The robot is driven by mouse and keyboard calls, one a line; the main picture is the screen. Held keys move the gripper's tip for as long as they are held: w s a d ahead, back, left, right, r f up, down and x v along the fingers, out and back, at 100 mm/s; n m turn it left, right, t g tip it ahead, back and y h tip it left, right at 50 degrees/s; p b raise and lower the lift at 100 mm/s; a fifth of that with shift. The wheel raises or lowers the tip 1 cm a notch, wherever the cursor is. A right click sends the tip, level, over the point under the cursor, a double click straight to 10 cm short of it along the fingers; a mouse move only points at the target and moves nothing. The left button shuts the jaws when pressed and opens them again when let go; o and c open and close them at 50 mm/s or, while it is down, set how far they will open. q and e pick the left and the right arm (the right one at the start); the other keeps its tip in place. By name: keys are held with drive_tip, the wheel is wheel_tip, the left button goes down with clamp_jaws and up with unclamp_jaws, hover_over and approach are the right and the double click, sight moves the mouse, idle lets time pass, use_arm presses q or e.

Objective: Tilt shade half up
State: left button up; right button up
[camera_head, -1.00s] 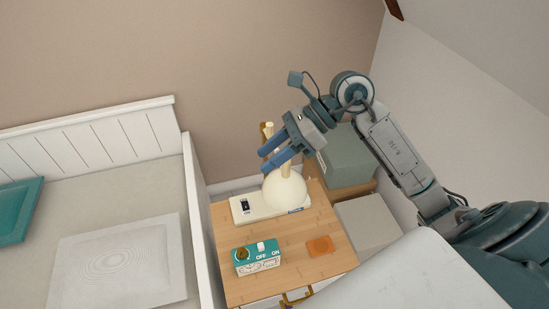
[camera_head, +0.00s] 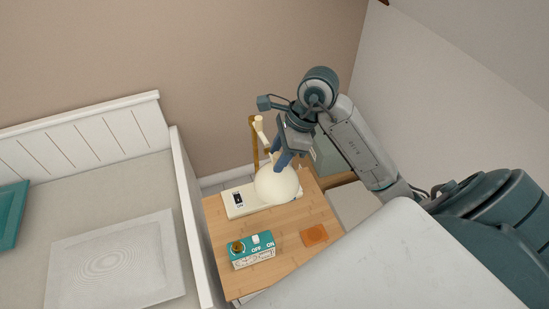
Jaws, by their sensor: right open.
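The desk lamp has a cream dome shade (camera_head: 277,184), a cream base (camera_head: 237,201) and a brass and cream arm (camera_head: 255,140) rising behind the shade. It stands on a small wooden-topped table (camera_head: 290,222). My right gripper (camera_head: 279,160) is open and points down at the top of the shade. Its blue fingers overlap the shade's upper edge in the picture; I cannot tell whether they touch it. The shade's opening is not visible. My left gripper is not in view.
A teal switch box (camera_head: 252,250) marked OFF and ON and an orange square (camera_head: 315,235) lie on the table. A grey-green box (camera_head: 328,157) stands behind at the right. A white-framed bed (camera_head: 82,145) is at the left.

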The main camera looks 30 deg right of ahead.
drive_tip(key=shift+x, duration=1.4)
clamp_jaws()
drive_tip(key=shift+d, duration=0.15)
